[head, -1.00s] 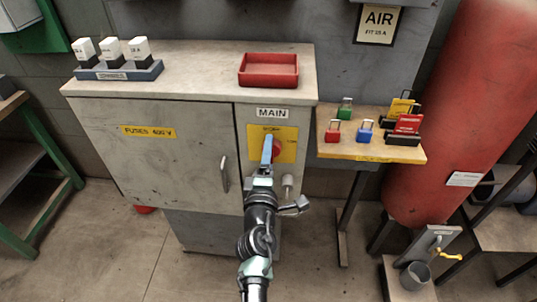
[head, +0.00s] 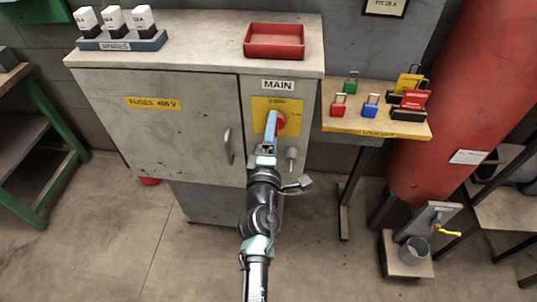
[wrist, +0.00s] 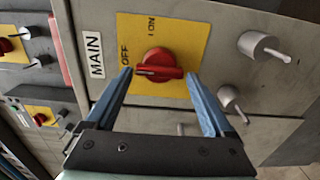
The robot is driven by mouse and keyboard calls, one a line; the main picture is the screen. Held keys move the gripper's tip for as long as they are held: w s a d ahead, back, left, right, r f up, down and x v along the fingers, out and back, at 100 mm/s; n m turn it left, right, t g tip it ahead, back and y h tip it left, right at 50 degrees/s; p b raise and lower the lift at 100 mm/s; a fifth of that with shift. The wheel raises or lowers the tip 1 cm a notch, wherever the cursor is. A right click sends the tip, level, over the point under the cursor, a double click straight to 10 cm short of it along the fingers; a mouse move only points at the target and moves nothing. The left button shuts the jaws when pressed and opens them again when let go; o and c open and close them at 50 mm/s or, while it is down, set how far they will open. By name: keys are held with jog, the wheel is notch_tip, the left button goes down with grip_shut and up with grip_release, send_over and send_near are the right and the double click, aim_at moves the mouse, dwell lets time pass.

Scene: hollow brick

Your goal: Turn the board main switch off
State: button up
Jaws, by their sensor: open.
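The main switch is a red rotary knob (wrist: 160,68) on a yellow plate (wrist: 130,28), under the MAIN label (head: 278,85) on the cabinet. In the wrist view its bar handle lies left to right, with its left end towards the OFF mark; I ON is above it. In the head view the knob (head: 281,122) is partly hidden by a blue finger. My gripper (wrist: 160,74) is open, with one blue finger beyond each end of the handle. A small gap shows at both sides. My gripper (head: 271,124) is in front of the plate in the head view.
A grey keyed fitting (head: 291,156) sticks out below the plate, close to my wrist. The cabinet door handle (head: 228,146) is to the left. A red tray (head: 274,53) stands on top. A small shelf (head: 350,120) with several padlocks is at the right.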

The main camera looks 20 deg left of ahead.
jog(key=p+v, duration=0.2)
jog(key=v, duration=0.9)
jog(key=shift+s, duration=0.15)
